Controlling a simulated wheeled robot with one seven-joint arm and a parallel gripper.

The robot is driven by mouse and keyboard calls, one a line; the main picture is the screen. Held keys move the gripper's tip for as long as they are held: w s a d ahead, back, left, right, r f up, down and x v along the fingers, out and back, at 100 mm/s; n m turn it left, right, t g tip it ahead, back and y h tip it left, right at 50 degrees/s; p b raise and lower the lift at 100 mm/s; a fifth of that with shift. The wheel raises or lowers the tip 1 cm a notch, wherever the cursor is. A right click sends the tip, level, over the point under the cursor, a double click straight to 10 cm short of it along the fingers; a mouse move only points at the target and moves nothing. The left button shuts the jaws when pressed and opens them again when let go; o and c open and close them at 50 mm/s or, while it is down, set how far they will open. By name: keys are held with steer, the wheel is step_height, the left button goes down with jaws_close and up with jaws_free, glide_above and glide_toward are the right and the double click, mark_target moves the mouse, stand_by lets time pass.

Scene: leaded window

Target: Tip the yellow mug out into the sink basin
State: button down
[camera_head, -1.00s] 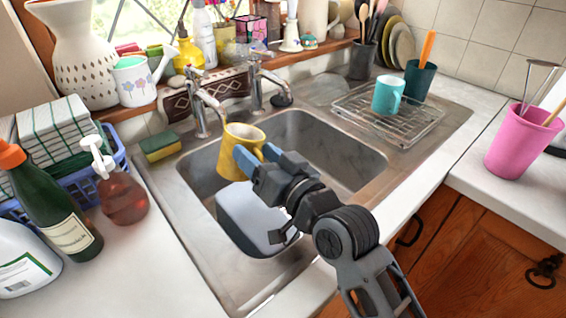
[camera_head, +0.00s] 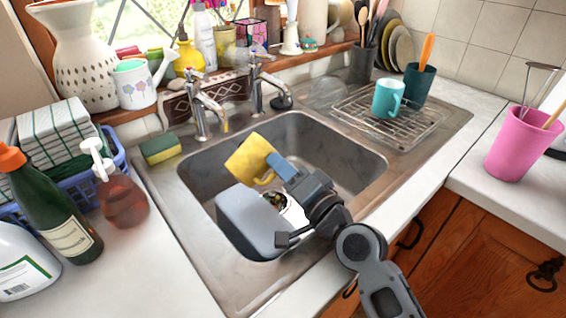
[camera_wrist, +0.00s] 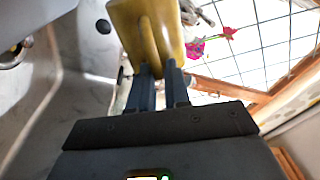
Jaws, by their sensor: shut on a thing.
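The yellow mug (camera_head: 250,160) is tilted far over above the sink basin (camera_head: 335,150) in the head view. My gripper (camera_head: 277,168) is shut on the mug, at its handle side. In the wrist view the mug (camera_wrist: 148,32) fills the top middle, with my gripper's two fingers (camera_wrist: 158,80) closed at its handle. The mug's opening is turned away in the head view, so I cannot see what is inside it.
Two taps (camera_head: 205,110) rise behind the basin. A wire rack with a teal mug (camera_head: 387,97) is on the right drainer. A sponge (camera_head: 160,148) lies at the left rim.

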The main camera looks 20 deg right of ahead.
steer(key=shift+d+f+m, duration=0.15)
steer(key=shift+m, duration=0.45)
steer(key=shift+d+m+p, duration=0.1)
steer(key=shift+m+p, duration=0.3)
steer(key=shift+p, duration=0.15)
steer(key=shift+r+m+p, duration=0.2)
steer(key=shift+m+p, duration=0.1)
steer(key=shift+m, duration=0.2)
steer(key=shift+d, duration=0.15)
steer(key=shift+w+d+m+h+p, duration=0.3)
steer(key=shift+d+m, duration=0.4)
steer(key=shift+m, duration=0.3)
steer(key=shift+d+f+m, duration=0.1)
steer(key=shift+f+m, duration=0.35)
steer(key=shift+m, duration=0.45)
steer(key=shift+w+d+r+m+p, duration=0.1)
steer(key=shift+d+r+m+p, duration=0.1)
steer(key=shift+m+p, duration=0.45)
